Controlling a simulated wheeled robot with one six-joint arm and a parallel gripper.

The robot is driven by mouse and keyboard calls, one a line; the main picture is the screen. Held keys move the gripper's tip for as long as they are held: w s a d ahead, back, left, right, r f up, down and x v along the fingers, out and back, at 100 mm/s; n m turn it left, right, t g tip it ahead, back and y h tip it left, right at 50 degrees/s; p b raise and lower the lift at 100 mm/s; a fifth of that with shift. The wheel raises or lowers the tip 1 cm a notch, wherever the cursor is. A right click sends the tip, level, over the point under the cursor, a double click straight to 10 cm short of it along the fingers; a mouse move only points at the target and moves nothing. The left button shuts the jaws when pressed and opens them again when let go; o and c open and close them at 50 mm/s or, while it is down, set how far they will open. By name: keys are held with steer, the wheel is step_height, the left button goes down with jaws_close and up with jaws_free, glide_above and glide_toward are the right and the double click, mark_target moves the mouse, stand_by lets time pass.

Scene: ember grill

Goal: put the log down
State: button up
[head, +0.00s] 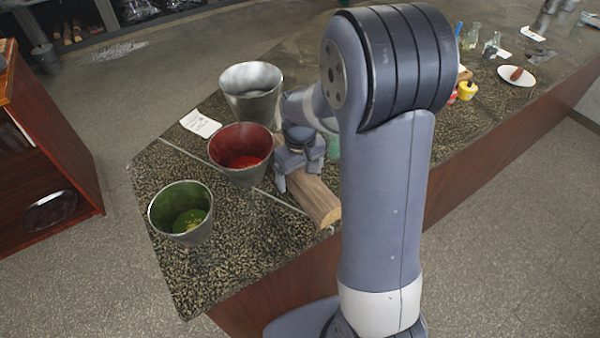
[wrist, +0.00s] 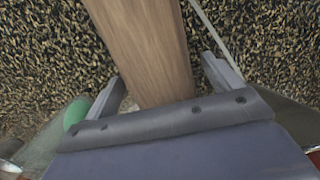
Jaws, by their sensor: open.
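The log (head: 314,200) is a light brown wooden piece lying on the speckled stone counter (head: 250,245), near its front edge. It also shows in the wrist view (wrist: 146,45), running up from between the fingers. My gripper (head: 296,182) is low over the log with a finger on either side of it. In the wrist view my gripper (wrist: 162,80) is open, with gaps between both fingers and the log. The far end of the log is hidden behind my gripper and arm.
A red-lined bucket (head: 240,155) stands close left of the log. A green-lined bucket (head: 182,212) and a grey bucket (head: 252,92) stand nearby. A paper label (head: 200,123) lies behind. A plate (head: 516,76) and bottles are far right.

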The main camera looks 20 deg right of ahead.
steer(key=shift+r, duration=0.1)
step_height(320, 180, up, 11)
steer(key=shift+r, duration=0.1)
steer(key=shift+o, duration=0.3)
steer(key=shift+r, duration=0.25)
steer(key=shift+a, duration=0.1)
steer(key=shift+a+f+p, duration=0.1)
steer(key=shift+f+p, duration=0.1)
steer(key=shift+p, duration=0.2)
steer(key=f+p, duration=0.1)
steer(key=f, duration=1)
steer(key=shift+d, duration=0.2)
steer(key=shift+f, duration=0.25)
steer(key=shift+c, duration=0.4)
